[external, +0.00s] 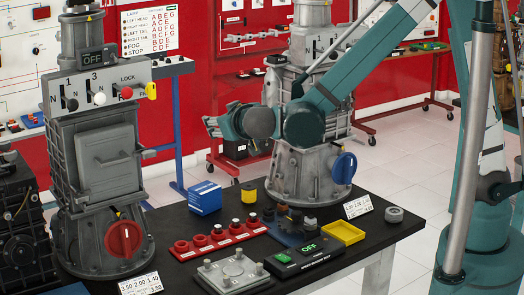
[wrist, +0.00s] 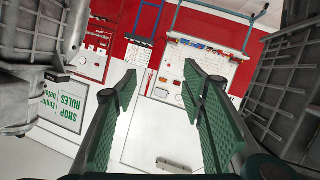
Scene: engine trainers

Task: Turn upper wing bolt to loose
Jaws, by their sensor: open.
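No part is clearly recognisable as the upper wing bolt; which part it is, I cannot tell. On the left grey trainer (external: 82,150), a yellow piece (external: 151,90) sits at the panel's right end, and a large red knob (external: 124,240) sits low on the housing. The right trainer (external: 310,170) has a blue knob (external: 344,167) low on its right side. My gripper (external: 209,126) is in front of the right trainer, pointing left towards the left trainer and apart from it. In the wrist view my gripper (wrist: 160,80) is open, with nothing between its green pads.
Grey housings flank my gripper in the wrist view. Open space lies between the trainers.

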